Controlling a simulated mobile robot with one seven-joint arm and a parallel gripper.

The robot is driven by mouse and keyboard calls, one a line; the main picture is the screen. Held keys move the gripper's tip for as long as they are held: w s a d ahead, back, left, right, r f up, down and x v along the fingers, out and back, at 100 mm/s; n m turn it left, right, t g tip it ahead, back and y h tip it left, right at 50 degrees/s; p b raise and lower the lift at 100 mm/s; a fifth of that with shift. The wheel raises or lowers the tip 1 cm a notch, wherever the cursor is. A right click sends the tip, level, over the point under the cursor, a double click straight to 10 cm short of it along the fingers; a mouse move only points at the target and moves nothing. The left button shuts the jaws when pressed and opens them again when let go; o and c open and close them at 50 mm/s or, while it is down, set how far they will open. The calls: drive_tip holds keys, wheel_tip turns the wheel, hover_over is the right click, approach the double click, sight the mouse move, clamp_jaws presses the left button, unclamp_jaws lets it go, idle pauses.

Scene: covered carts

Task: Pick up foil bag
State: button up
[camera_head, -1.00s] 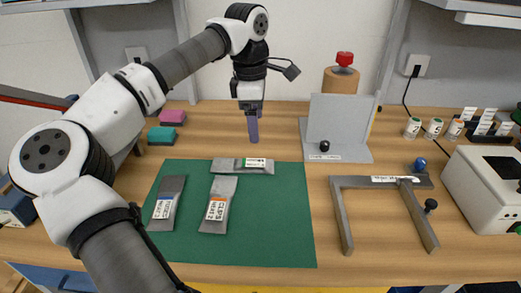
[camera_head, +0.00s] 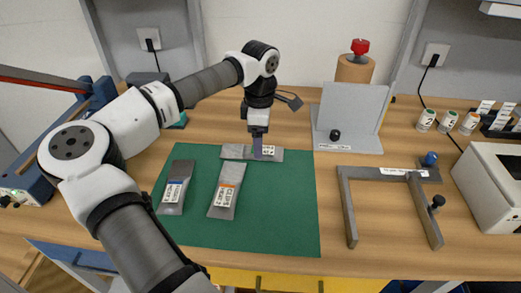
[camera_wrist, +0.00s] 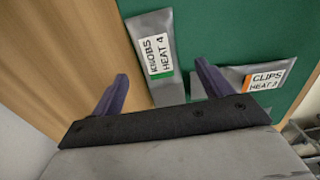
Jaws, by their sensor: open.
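Three grey foil bags lie flat on a green mat (camera_head: 285,215). The rear bag (camera_head: 236,151) lies crosswise at the mat's far edge; in the wrist view this bag (camera_wrist: 149,25) has a green-marked label reading KNOBS. A second bag (camera_head: 229,176), with an orange-marked label reading CLIPS, lies in front of it and also shows in the wrist view (camera_wrist: 236,72). A third bag (camera_head: 180,170), with a blue-marked label, lies to the left. My gripper (camera_head: 258,152) is open over the rear bag. In the wrist view, its purple fingers stand apart, with the KNOBS bag between them in the picture; contact cannot be told.
A grey bracket frame (camera_head: 349,220) lies right of the mat. Behind it are a grey upright plate (camera_head: 349,110) and a red-topped brown cylinder (camera_head: 355,69). A white machine (camera_head: 490,185) stands far right. The mat's front right is clear.

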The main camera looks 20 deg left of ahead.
sight(251, 152)
drive_tip(key=shift+w+d+f+p, duration=0.1)
drive_tip(key=shift+f+p, duration=0.2)
drive_tip(key=shift+f, duration=1.4)
drive_tip(key=shift+c, duration=0.2)
drive_tip(key=c, duration=1.1)
drive_tip(key=shift+r, duration=0.15)
